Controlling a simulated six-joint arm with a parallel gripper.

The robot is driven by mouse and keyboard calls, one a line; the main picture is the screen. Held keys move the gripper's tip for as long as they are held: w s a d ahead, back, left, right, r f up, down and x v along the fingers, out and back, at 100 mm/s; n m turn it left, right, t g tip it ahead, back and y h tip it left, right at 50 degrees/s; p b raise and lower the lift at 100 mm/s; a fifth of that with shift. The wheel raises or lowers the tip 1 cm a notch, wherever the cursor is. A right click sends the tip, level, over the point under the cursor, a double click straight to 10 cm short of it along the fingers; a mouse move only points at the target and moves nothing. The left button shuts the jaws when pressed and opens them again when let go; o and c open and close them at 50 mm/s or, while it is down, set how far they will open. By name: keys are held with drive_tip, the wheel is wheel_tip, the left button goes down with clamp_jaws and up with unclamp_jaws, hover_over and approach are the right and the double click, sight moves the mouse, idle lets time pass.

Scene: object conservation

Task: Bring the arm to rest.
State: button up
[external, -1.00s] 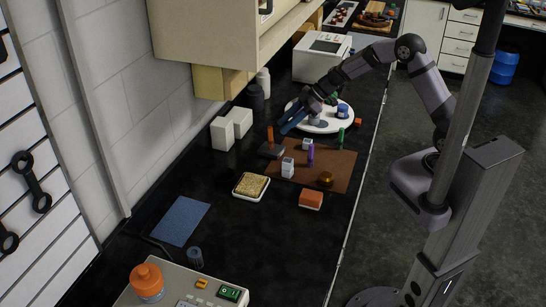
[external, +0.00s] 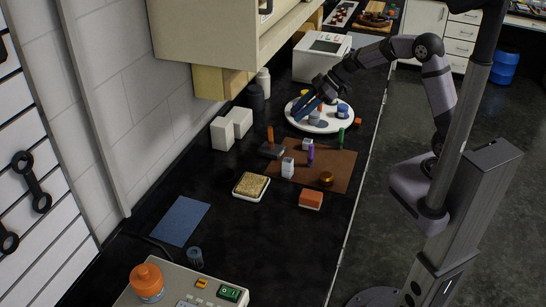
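My gripper (external: 306,107) is over the left part of a round white tray (external: 300,124) on the black counter. Its blue fingers point down and to the left. The view is too small to show how far apart they are or whether anything is between them. On the tray are a grey piece (external: 314,118), a blue piece (external: 342,110) and a small yellow piece (external: 304,92). My arm reaches in from the right, bent at the elbow above the counter edge.
A brown mat (external: 338,170) holds white blocks, a purple cylinder (external: 310,153) and an amber piece (external: 326,178). A green cylinder (external: 341,137) stands by the tray. A white machine (external: 320,60) stands behind, and a cabinet (external: 215,40) hangs at left.

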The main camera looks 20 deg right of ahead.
drive_tip(key=shift+d, duration=0.1)
drive_tip(key=s+d+r+m+g+h+p, duration=0.1)
drive_tip(key=s+d+r+m+h+p, duration=0.1)
drive_tip(key=s+d+m+h+p, duration=0.2)
drive_tip(key=s+d+r+m+g+h+p, duration=0.1)
drive_tip(key=s+d+m+h+p, duration=0.3)
drive_tip(key=s+d+m+p, duration=0.6)
drive_tip(key=s+d, duration=0.4)
drive_tip(key=d, duration=0.3)
drive_tip(key=s+d+r+m, duration=0.1)
drive_tip(key=s+d, duration=0.3)
drive_tip(key=d, duration=0.3)
drive_tip(key=shift+d+r+h, duration=0.2)
drive_tip(key=shift+d+h, duration=0.1)
